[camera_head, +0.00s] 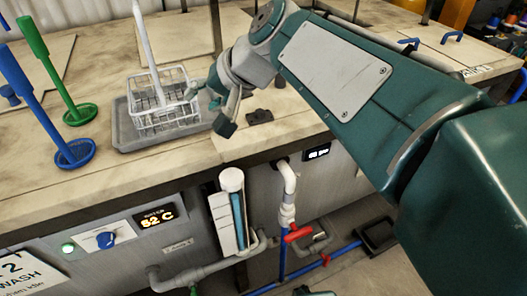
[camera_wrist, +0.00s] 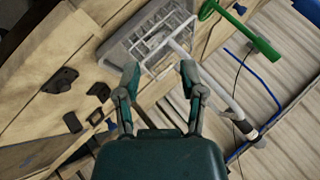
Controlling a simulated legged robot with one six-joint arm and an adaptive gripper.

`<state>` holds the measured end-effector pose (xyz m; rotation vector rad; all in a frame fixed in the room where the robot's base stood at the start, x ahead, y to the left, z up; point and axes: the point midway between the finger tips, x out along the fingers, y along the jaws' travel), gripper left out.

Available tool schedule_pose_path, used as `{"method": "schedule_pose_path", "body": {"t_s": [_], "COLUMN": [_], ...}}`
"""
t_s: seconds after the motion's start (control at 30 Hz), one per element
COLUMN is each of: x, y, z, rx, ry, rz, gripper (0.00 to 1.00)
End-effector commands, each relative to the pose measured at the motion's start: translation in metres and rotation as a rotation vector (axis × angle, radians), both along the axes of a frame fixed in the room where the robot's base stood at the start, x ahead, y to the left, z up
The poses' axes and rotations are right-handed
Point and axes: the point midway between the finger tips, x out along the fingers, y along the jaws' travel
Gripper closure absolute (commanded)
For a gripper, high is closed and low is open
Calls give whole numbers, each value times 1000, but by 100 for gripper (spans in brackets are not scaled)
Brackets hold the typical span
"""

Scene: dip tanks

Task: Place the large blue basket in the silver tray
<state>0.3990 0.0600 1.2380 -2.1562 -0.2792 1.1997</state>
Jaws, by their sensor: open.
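The large blue basket (camera_head: 75,153) is a round mesh basket with a tall blue handle, standing on the worktop at the left in the head view. The silver tray (camera_head: 127,136) is a shallow grey tray right of it, and it also shows in the wrist view (camera_wrist: 116,54). A white wire basket (camera_head: 165,116) with a tall white handle sits in the tray; it also shows in the wrist view (camera_wrist: 163,32). My gripper (camera_head: 208,108) is open and empty beside the right side of the white basket. Its fingers (camera_wrist: 160,74) point toward that basket in the wrist view.
A green basket (camera_head: 79,114) with a tall handle stands behind the blue one. A black fitting (camera_head: 259,117) lies right of the tray. Pipes with red valves (camera_head: 298,233) and a control panel (camera_head: 104,240) are below the worktop's front edge.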

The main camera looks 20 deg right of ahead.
Motion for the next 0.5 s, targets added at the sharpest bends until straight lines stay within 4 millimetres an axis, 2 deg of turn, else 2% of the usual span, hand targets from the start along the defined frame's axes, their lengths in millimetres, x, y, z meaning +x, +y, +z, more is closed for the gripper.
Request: {"method": "schedule_pose_path", "body": {"t_s": [0.03,0.1,0.3,0.4,0.5], "x": [-19,-41,-101,-125,-140], "y": [-2,-8,-31,-43,-53], "z": [-14,-33,-87,-109,-124], "rx": [-66,-160,-429,-546,-629], "ry": [9,24,50,57,59], "rz": [13,30,89,118,139], "gripper": [48,48,48,48,48]}}
